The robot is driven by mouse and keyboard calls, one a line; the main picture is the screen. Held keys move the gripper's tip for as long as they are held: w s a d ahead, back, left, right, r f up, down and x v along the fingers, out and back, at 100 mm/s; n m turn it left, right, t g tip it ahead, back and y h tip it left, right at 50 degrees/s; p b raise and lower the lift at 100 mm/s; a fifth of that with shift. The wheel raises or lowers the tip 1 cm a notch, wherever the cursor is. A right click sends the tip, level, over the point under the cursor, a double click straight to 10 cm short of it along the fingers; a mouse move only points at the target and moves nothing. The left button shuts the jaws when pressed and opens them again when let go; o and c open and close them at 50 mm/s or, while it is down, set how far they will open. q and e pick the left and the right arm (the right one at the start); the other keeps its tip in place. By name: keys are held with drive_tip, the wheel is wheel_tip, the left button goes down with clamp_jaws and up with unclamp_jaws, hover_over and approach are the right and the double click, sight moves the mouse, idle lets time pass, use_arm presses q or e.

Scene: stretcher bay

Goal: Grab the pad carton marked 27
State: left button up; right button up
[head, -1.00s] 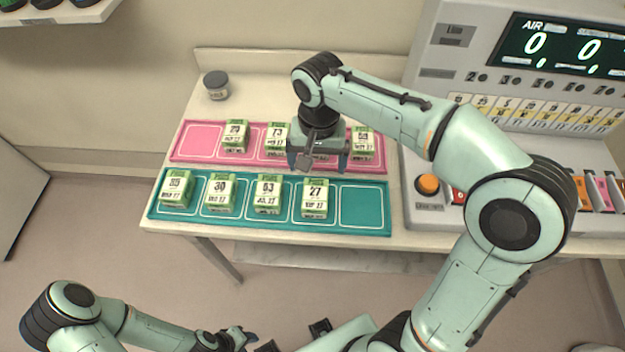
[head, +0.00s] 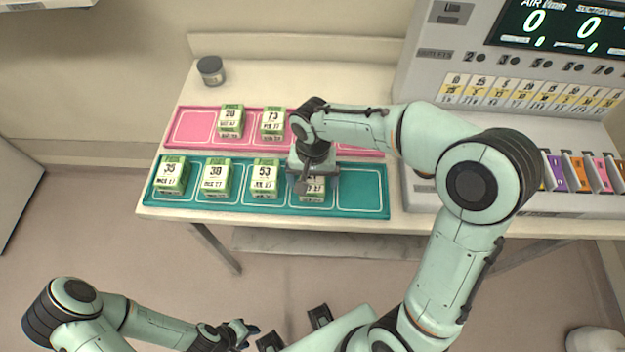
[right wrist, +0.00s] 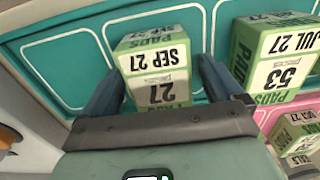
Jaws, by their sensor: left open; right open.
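The pad carton marked 27 (right wrist: 157,65) is green and white and stands on the teal tray (head: 362,187). In the head view the carton (head: 312,195) is mostly hidden under my right gripper (head: 312,180). In the right wrist view my right gripper (right wrist: 160,88) is open, with one finger on either side of the carton. I cannot tell whether the fingers touch it. My left gripper (head: 238,333) is open and empty at the bottom, in front of the table and away from the cartons.
Carton 53 (head: 265,178) stands just left of carton 27, with cartons 30 (head: 215,178) and 35 (head: 171,175) further left. The pink tray (head: 192,128) behind holds more cartons. A dark jar (head: 211,70) stands at the back left. The teal tray's right slot is empty.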

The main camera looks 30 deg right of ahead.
drive_tip(key=shift+f, duration=0.1)
drive_tip(key=c, duration=1.2)
